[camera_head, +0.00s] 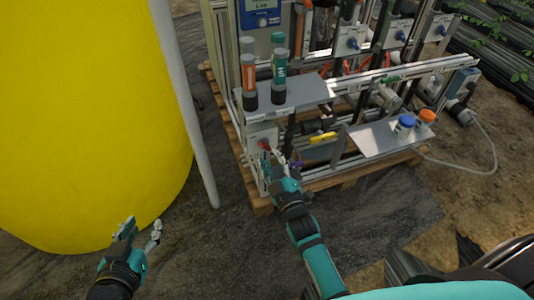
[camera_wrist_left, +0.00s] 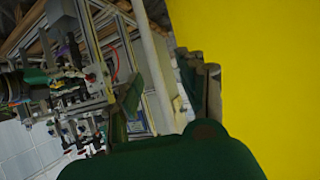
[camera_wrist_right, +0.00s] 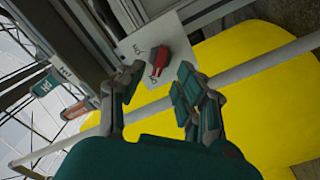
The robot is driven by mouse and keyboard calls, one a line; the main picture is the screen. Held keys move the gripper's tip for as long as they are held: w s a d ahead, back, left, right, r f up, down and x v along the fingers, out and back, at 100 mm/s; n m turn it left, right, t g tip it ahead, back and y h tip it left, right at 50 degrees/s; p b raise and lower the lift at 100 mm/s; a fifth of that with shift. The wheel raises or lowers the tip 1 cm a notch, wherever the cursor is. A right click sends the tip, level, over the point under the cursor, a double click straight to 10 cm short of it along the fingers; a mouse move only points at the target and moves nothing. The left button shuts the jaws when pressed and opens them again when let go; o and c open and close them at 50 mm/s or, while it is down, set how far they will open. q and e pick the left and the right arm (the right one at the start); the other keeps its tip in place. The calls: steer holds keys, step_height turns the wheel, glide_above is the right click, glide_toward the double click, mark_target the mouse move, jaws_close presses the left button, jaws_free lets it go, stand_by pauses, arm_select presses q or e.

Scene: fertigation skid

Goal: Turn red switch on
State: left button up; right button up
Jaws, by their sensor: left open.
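The red switch (camera_wrist_right: 158,62) is a rotary handle on a white plate (camera_wrist_right: 146,38) with small dark markings. In the head view the switch (camera_head: 264,145) is small, on the skid's front left post. My right gripper (camera_wrist_right: 160,92) is open, its fingers on either side of the switch in the right wrist view, with visible gaps. Whether the fingertips reach the handle's depth is unclear. In the head view my right gripper (camera_head: 273,163) is just below the switch and partly covers the plate. My left gripper (camera_head: 143,230) is open and empty, low in front of the yellow tank.
The yellow tank (camera_head: 85,110) fills the left, with a pale vertical pipe (camera_head: 185,100) beside it. Bottles (camera_head: 249,80) stand on a metal shelf (camera_head: 300,92) above the switch. A lower shelf (camera_head: 375,140) holds blue- and orange-capped containers. The skid stands on a wooden pallet (camera_head: 262,205).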

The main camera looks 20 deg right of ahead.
mark_target(266, 149)
steer(key=w, duration=0.4)
steer(key=shift+w+b, duration=0.1)
steer(key=shift+b, duration=0.25)
arm_select(q)
steer(key=r+t, duration=0.1)
steer(key=w+r+t, duration=0.1)
steer(key=w+d+r+h, duration=0.1)
steer(key=r, duration=0.1)
steer(key=shift+w+d+r+t, duration=0.1)
steer(key=shift+w+t, duration=0.05)
steer(key=shift+t, duration=0.25)
arm_select(e)
jaws_close()
